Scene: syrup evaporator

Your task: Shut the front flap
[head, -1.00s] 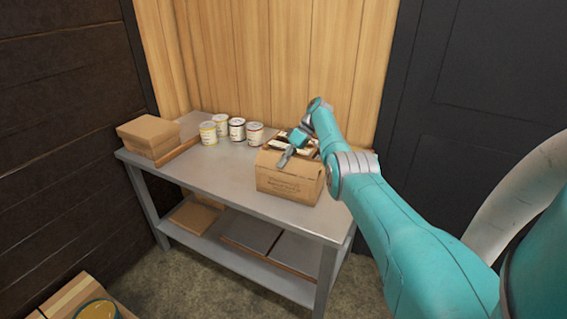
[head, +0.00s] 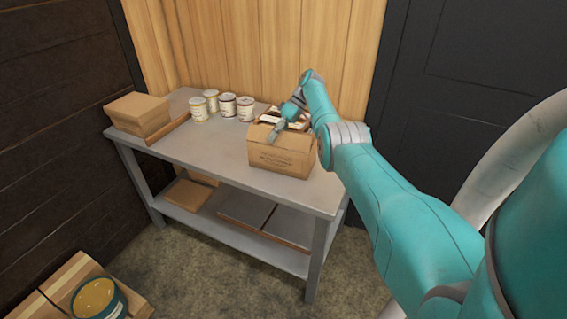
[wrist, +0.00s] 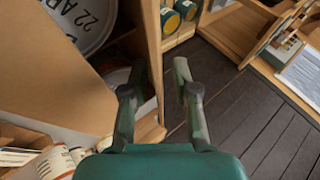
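The cardboard box (head: 280,160) stands at the right end of the grey table in the head view, with printing on its front. Its top is at least partly open, and jars or packets show inside toward the back. My gripper (head: 276,132) is at the box's front upper edge, by the front flap (head: 260,134). The flap's exact angle is hard to tell. In the wrist view my gripper (wrist: 157,82) has its two fingers spread apart. A large cardboard panel (wrist: 60,75) fills the left side there, and a brown edge shows between the fingers; contact cannot be told.
The grey table (head: 215,150) also holds several cans (head: 228,105) and a closed carton (head: 138,113) at the left. Flat boxes lie on its lower shelf (head: 245,212). A carton with a round tin (head: 98,298) is on the floor at lower left. Bare tabletop lies left of the box.

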